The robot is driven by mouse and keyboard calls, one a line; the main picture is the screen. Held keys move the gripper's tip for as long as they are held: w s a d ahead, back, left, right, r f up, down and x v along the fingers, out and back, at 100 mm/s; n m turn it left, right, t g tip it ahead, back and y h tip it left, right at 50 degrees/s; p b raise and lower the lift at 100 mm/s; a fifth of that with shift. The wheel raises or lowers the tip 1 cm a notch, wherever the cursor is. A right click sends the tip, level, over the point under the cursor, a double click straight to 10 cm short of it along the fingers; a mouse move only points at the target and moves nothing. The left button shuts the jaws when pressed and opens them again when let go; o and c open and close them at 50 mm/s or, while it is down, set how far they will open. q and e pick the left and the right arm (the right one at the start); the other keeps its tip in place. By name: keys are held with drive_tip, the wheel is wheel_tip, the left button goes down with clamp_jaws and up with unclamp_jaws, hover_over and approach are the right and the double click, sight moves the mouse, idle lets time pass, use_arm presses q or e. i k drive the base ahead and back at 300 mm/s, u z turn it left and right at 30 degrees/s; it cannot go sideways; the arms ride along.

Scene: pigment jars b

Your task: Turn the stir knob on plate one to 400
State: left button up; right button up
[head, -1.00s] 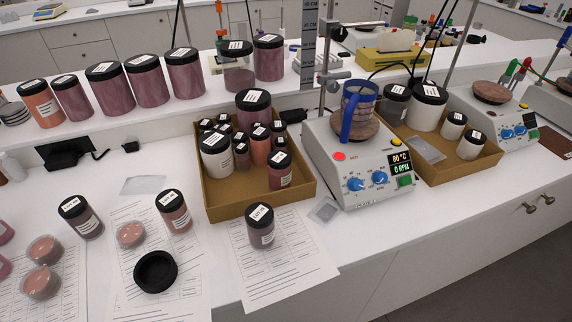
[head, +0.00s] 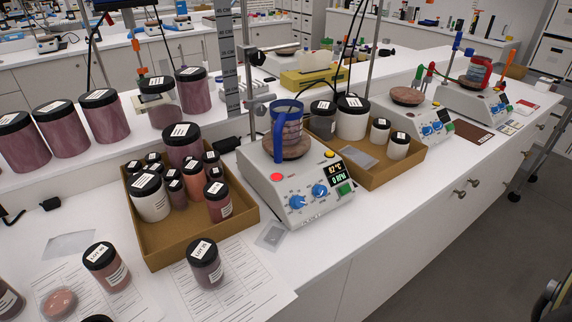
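The nearest hot plate (head: 258,182) is a white unit with a blue-handled vessel (head: 287,128) on its round top. Its sloped front has two blue knobs, a left knob (head: 297,202) and a right knob (head: 319,190). Its display (head: 338,174) reads about 82 °C and 0 RPM. A red button and a green switch sit beside the knobs. The plate and knob lettering is too small to read, so I cannot tell which knob is for stirring. Neither of my grippers is in view.
A cardboard tray of jars (head: 170,258) stands left of the plate, another tray (head: 380,180) to its right. Two more hot plates stand farther right, a second (head: 385,108) and a third (head: 455,100). A loose jar (head: 205,265) stands in front. Counter before the plate is mostly clear.

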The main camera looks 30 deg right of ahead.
sight(319, 191)
drive_tip(key=z, duration=1.25)
